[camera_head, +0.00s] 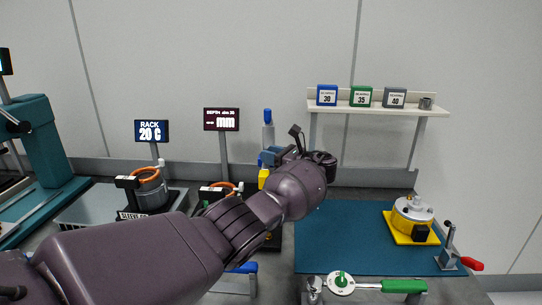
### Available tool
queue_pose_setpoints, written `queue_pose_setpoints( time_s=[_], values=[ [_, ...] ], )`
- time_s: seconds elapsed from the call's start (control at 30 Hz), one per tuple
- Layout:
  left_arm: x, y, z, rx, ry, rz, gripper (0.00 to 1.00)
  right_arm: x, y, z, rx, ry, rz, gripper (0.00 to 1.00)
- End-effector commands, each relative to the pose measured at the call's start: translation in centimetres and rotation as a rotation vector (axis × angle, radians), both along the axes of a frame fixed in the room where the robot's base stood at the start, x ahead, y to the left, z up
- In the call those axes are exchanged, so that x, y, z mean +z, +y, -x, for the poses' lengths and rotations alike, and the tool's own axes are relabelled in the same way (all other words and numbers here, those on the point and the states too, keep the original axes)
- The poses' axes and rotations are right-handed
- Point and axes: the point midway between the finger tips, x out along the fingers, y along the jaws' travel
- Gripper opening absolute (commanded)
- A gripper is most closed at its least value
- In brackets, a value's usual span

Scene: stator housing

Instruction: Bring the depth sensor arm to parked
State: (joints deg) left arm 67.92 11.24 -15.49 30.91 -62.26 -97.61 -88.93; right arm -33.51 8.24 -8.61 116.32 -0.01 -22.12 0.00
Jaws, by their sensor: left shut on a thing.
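The depth sensor arm shows only in part: a blue and grey piece (273,157) beside a post with a blue top (267,116), with a yellow part just below. My left arm reaches across the middle, and its wrist covers most of the fixture behind it. My left gripper (300,155) is at the blue and grey piece and is shut on it; the fingertips are mostly hidden by the wrist. The depth display (222,119) reads dashes and "mm", with "aim 20" above. My right gripper is not in view.
A rack display (152,131) reads 20 C at left, above a copper-ringed part (151,188). A blue mat (345,235) holds a yellow-based housing (412,219) and a red-handled clamp (459,258). A green-handled lever (403,286) is in front. A shelf (378,109) with labelled boxes is behind.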

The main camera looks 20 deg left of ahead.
Motion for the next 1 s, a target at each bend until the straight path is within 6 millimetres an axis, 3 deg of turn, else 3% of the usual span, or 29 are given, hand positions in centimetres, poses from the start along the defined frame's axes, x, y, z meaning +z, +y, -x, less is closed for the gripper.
queue_pose_setpoints(
  time_s=[0.03, 0.07, 0.2, 0.57, 1.0],
  values=[
    [-0.2, -0.1, 0.0, 0.0, 0.003, 0.004, 0.0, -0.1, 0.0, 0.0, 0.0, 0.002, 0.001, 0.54],
    [-0.2, -0.1, 0.0, 0.0, 0.003, 0.004, 0.36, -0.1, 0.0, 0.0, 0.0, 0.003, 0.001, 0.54],
    [-0.2, -0.1, 0.0, -0.001, 0.002, 0.003, 0.55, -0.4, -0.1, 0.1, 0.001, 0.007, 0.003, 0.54],
    [0.0, -0.6, 0.0, -0.003, 0.0, 0.002, 0.55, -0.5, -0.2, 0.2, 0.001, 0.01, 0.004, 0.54],
    [-0.1, -7.8, 0.9, -0.003, 0.001, 0.003, 0.55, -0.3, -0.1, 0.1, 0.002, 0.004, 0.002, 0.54]
  ],
)
